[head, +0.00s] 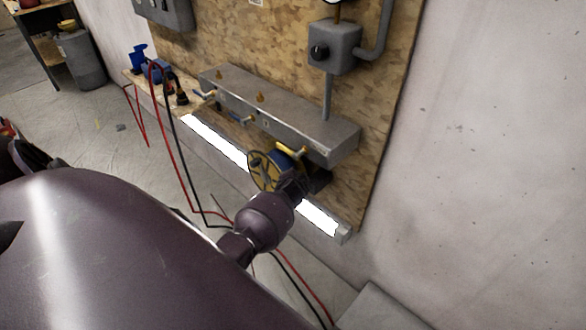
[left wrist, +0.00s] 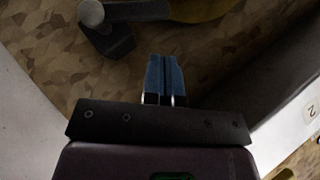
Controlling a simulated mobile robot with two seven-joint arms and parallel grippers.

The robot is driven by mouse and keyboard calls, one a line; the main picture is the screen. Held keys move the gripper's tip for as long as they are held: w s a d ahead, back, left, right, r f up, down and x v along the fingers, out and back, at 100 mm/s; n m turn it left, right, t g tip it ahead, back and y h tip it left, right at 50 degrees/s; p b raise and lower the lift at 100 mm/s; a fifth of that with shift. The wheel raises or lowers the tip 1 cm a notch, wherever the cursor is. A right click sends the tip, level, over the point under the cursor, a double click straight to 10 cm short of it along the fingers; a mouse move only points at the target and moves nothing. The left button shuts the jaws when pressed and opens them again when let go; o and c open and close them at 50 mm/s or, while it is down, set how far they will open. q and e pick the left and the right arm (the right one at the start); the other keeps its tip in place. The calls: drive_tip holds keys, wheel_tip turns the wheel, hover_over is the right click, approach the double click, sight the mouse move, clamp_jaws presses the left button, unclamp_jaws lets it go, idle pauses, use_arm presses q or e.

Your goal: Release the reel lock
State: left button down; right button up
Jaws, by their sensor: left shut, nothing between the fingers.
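The reel (head: 262,172), with a yellow spoked rim and a blue middle, is mounted below the grey metal box on the wood-chip board. My left gripper (head: 302,186) is just right of it, in front of the board, partly hidden by my own wrist. In the left wrist view my left gripper's blue fingertips (left wrist: 165,76) are shut together with nothing between them. A dark lever with a round grey end (left wrist: 100,20) is ahead and left of the fingertips, apart from them. It may be the reel lock. A yellowish curved edge (left wrist: 200,8), likely the reel, shows at the top.
The long grey box (head: 275,108) carries several small valves and handles. A bright light strip (head: 215,142) runs below it. Red and black hoses (head: 180,165) hang at the left down to the floor. A grey switch box (head: 335,47) is above. The wall is at the right.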

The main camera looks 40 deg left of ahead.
use_arm(q)
drive_tip(key=a+r+p+v, duration=0.1)
drive_tip(key=p+v, duration=0.1)
drive_tip(key=v, duration=0.8)
drive_tip(key=shift+d+r, duration=0.2)
drive_tip(key=shift+r, duration=0.05)
use_arm(e)
drive_tip(key=shift+s+d+r+g, duration=0.15)
drive_tip(key=shift+s+d, duration=0.1)
drive_tip(key=shift+s, duration=0.3)
drive_tip(key=shift+s+d+r+g, duration=0.1)
drive_tip(key=shift+s+d+g, duration=0.1)
drive_tip(key=shift+s, duration=0.3)
